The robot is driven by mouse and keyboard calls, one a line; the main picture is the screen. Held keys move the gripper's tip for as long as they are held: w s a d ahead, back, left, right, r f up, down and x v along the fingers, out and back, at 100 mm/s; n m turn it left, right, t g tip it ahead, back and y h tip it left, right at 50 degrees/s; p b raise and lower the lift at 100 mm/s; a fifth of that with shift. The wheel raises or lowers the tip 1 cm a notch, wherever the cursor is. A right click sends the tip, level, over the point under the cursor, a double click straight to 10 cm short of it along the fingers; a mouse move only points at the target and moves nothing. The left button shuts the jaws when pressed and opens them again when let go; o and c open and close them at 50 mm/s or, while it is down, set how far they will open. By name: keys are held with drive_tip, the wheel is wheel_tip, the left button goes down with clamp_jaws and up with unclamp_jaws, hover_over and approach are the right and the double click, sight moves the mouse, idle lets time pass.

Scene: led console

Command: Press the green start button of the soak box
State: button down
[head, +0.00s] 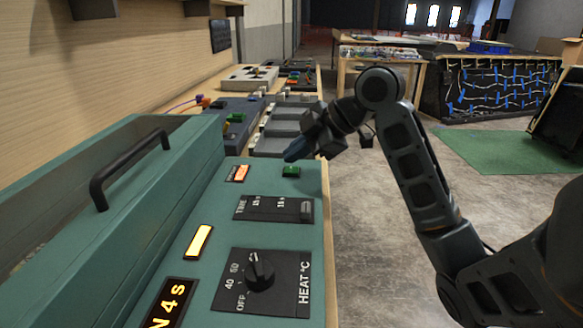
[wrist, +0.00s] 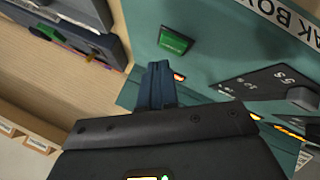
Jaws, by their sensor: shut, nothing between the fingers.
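The soak box is a teal console (head: 215,265) in the left and middle of the head view. Its green start button (head: 291,171) is at the far end of the front panel, and it also shows in the wrist view (wrist: 174,41). My gripper (head: 292,155) is shut and empty, its blue-grey fingertips close above the button in the head view. In the wrist view the fingers (wrist: 156,82) point toward the panel, a little below the button in the picture. I cannot tell whether they touch the panel; the button itself is not covered.
The panel also bears a lit orange display (head: 239,173), a time slider plate (head: 274,208), a lit yellow lamp (head: 199,242) and a black heat knob (head: 260,270). A black handle (head: 125,172) rises from the lid. Other grey consoles (head: 283,127) stand beyond. Open floor lies right.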

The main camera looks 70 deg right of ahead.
sight(296, 171)
drive_tip(key=shift+r+p, duration=1.65)
drive_tip(key=shift+r, duration=0.85)
